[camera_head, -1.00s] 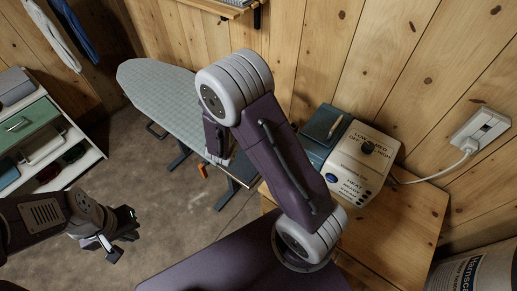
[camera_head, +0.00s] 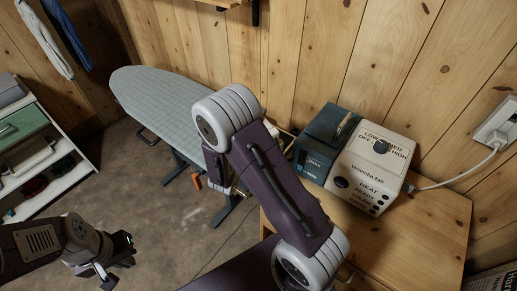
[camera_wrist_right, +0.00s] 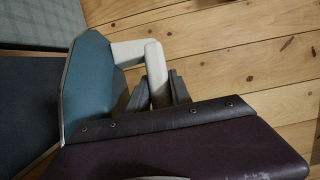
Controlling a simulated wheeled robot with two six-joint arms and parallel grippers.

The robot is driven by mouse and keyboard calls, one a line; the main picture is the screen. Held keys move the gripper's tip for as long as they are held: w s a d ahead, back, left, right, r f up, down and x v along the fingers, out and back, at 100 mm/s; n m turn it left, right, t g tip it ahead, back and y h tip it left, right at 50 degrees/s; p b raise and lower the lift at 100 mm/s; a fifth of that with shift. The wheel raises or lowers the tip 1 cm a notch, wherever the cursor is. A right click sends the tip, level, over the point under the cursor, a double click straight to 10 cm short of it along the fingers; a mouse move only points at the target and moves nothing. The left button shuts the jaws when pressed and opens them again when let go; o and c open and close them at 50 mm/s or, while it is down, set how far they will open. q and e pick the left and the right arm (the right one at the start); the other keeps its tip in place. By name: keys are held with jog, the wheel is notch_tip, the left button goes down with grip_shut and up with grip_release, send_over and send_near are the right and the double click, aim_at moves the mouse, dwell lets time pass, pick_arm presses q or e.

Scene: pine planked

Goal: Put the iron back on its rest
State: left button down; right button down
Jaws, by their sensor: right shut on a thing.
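The iron shows in the right wrist view as a teal body (camera_wrist_right: 88,75) with a cream handle (camera_wrist_right: 128,52). My right gripper (camera_wrist_right: 158,92) is shut on the handle, its dark fingers on either side. In the head view my right arm hides this gripper and most or all of the iron. A box-shaped station with a white control panel (camera_head: 370,168) and a dark teal part (camera_head: 318,145) stands on the wooden table; which part is the rest is unclear. My left gripper (camera_head: 118,264) is open and empty over the floor at lower left.
The ironing board (camera_head: 165,95) stands behind my right arm. The wooden table top (camera_head: 425,228) is clear right of the station. A cable runs to a wall socket (camera_head: 497,125). A drawer unit (camera_head: 40,140) stands at left.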

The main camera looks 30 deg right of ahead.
notch_tip(320, 180, down, 4)
jog(key=shift+w+r+b, duration=0.15)
jog(key=shift+b, duration=0.15)
notch_tip(320, 180, down, 4)
jog(key=shift+r+b, duration=0.1)
jog(key=shift+b, duration=0.45)
jog(key=shift+f, duration=0.3)
jog(key=c, duration=1.2)
grip_release()
jog(key=shift+o, duration=0.2)
jog(key=shift+r, duration=0.1)
